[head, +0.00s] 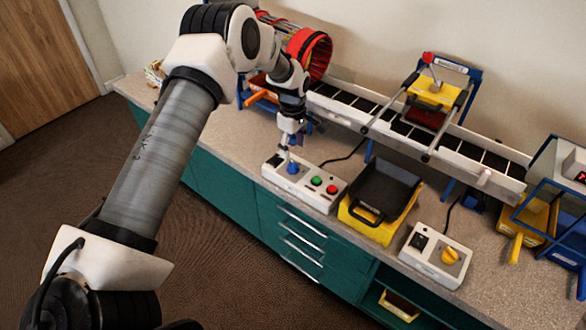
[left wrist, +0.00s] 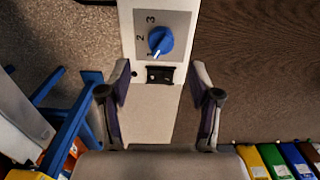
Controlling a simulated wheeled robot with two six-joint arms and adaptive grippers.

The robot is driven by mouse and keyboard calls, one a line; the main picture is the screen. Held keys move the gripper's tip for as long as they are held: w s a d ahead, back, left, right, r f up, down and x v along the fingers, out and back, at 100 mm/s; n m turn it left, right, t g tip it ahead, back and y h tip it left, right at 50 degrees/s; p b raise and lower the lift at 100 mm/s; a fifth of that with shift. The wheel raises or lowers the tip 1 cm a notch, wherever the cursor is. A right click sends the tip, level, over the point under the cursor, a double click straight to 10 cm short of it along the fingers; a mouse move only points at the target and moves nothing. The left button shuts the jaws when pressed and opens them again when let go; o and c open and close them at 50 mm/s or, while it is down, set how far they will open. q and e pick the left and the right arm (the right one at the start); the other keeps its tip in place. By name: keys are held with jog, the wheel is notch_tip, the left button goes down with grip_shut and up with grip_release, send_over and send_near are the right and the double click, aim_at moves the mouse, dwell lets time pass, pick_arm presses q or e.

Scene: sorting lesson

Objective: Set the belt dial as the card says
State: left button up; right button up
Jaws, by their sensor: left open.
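A white control box (head: 318,190) on the bench carries a blue dial (head: 292,168), a green button and a red button. In the left wrist view the blue dial (left wrist: 160,40) sits on a grey plate marked 1, 2 and 3. A pale mark on the dial seems to point toward the 1, but it is small. My left gripper (head: 288,146) is over the dial end of this box; its open, empty fingers (left wrist: 160,70) stand apart, with the dial just beyond the tips. I cannot make out the card. My right gripper is not in view.
A black tray on a yellow stand (head: 352,213) stands right of the box. Farther right is a second box with a yellow dial (head: 450,256). The belt (head: 400,128) runs behind, under a yellow press frame (head: 433,92). A blue rack with yellow bins (head: 538,215) stands at the right.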

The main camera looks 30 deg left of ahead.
aim_at(293, 163)
pick_arm(q)
notch_tip(293, 163, down, 7)
jog(key=shift+f+p, duration=0.1)
jog(key=shift+p, duration=0.25)
jog(key=shift+c, duration=0.2)
jog(key=shift+s, duration=0.1)
jog(key=c, duration=1.1)
